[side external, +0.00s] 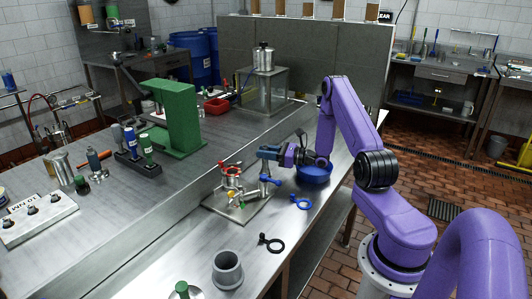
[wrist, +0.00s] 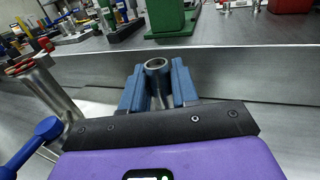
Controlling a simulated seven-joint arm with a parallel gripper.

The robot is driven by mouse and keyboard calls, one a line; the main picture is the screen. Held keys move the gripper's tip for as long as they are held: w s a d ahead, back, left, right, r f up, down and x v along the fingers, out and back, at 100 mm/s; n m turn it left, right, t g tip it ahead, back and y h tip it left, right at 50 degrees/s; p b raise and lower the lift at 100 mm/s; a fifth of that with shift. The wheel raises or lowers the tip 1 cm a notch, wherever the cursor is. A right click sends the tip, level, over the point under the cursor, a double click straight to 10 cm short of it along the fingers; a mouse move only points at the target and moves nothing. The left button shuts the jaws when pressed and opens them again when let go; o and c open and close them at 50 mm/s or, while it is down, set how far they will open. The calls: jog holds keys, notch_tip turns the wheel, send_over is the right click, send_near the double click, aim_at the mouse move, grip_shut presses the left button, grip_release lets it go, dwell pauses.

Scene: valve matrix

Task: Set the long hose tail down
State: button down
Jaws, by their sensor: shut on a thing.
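My gripper (side external: 266,158) is shut on a metal tube, the long hose tail (wrist: 157,67), in the wrist view. The tail's open round end faces up between the two blue fingers (wrist: 158,92). Its lower part is hidden behind the gripper body. In the side view the tail is mostly hidden by the fingers. The gripper is level, above the bench and just right of a metal valve fixture with a red ring (side external: 231,172). The fixture also shows at the left of the wrist view (wrist: 45,88), with a blue handle (wrist: 30,146) near it.
A blue bowl (side external: 314,173) stands under the wrist. A blue ring-ended tool (side external: 301,202), a black one (side external: 271,243) and a grey cup (side external: 227,270) lie toward the front. A green stand (side external: 176,117) is at the back left. Bare bench shows between.

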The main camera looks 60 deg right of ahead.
jog(key=c, duration=0.8)
grip_release()
jog(key=shift+f, duration=0.1)
jog(key=shift+c, duration=0.2)
